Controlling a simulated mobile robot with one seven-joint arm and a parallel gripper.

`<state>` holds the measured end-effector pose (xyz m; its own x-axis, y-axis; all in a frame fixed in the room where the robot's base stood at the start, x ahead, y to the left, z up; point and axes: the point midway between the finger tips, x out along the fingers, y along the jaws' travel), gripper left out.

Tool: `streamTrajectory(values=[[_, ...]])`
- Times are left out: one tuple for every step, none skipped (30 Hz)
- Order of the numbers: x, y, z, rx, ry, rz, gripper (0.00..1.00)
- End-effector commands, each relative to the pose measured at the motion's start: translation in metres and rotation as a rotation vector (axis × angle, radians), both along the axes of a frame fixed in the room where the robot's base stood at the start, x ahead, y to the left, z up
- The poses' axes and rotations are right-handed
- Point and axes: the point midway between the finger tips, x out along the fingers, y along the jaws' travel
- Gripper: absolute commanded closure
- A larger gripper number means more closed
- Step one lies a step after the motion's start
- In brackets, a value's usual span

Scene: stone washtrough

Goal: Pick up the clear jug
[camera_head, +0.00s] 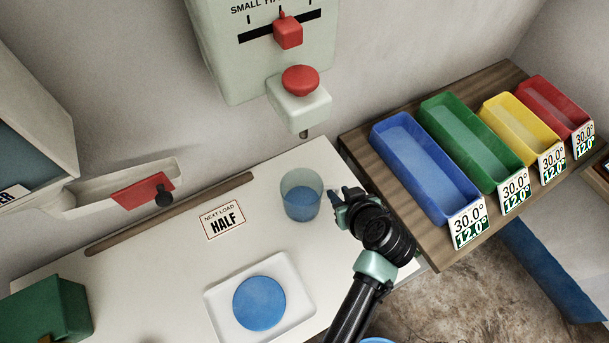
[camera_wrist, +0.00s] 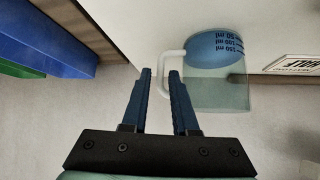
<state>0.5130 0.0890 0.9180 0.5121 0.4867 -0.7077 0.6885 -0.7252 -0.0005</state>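The clear jug (camera_head: 301,203) stands upright on the white worktop, with something blue in its lower part. In the wrist view the jug (camera_wrist: 220,90) shows volume marks and a pale loop handle (camera_wrist: 163,82) that points toward my gripper. My gripper (camera_head: 337,196) is just right of the jug in the head view. In the wrist view my gripper (camera_wrist: 160,75) is open, its two dark blue fingers apart, with the handle showing between the fingertips. I cannot tell if either finger touches the handle.
A dispenser with a red button (camera_head: 300,80) and spout hangs above the jug. A white tray (camera_head: 215,304) with a blue disc (camera_head: 259,303) lies in front. Blue (camera_head: 405,140), green, yellow and red bins stand on a wooden shelf (camera_head: 360,142) at right. A "HALF" card (camera_head: 223,220) lies left.

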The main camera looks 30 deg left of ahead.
Motion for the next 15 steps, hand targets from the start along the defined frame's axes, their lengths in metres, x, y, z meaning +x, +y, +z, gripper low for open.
streamTrajectory(values=[[0.001, 0.002, -0.001, -0.001, 0.0, 0.001, 0.73], [0.003, 0.003, -0.002, 0.0, -0.001, 0.001, 0.73], [0.004, 0.005, -0.004, 0.0, 0.0, 0.001, 0.73], [0.006, 0.006, -0.006, 0.0, 0.0, 0.003, 0.73], [0.008, 0.009, -0.008, -0.001, 0.001, 0.003, 0.73], [0.01, 0.011, -0.011, 0.0, 0.001, 0.004, 0.73], [0.013, 0.013, -0.014, 0.001, 0.0, 0.004, 0.73], [0.014, 0.015, -0.016, 0.001, 0.0, 0.002, 0.73], [0.017, 0.017, -0.02, 0.0, 0.001, 0.002, 0.73], [0.019, 0.019, -0.023, 0.001, 0.0, 0.002, 0.73], [0.021, 0.021, -0.026, 0.001, 0.0, 0.002, 0.73], [0.023, 0.023, -0.028, 0.001, -0.001, 0.001, 0.73], [0.024, 0.024, -0.03, 0.001, 0.0, 0.002, 0.73], [0.025, 0.025, -0.032, 0.0, 0.0, 0.003, 0.73], [0.026, 0.026, -0.033, 0.0, 0.0, 0.003, 0.73]])
